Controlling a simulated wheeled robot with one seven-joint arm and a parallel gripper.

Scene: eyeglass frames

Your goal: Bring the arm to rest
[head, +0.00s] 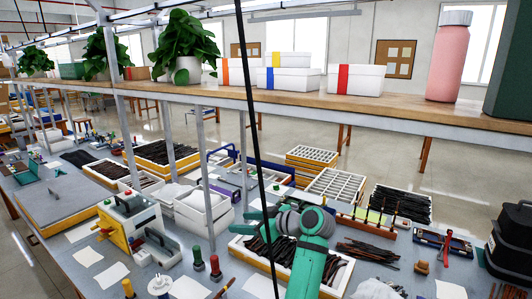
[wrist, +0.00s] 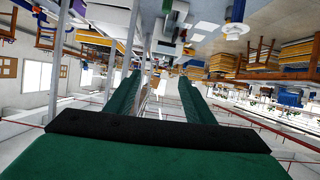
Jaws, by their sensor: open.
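My gripper (wrist: 161,80) shows in the wrist view as two green fingers standing well apart, with nothing between them. In the head view my green and grey arm rises from the lower edge, in front of a crate of dark eyeglass frames (head: 343,275). Its green end (head: 256,218) points to the left, above the workbench. The fingers are too small there to tell apart. In the wrist view the room appears upside down, and no object touches the fingers.
The workbench (head: 70,225) is crowded with trays, white bins (head: 205,212), a yellow machine (head: 125,228) and tools. A wooden shelf (head: 300,103) with plants, boxes and a pink bottle (head: 447,58) runs above. A thin black cable (head: 256,130) hangs close to my arm's end.

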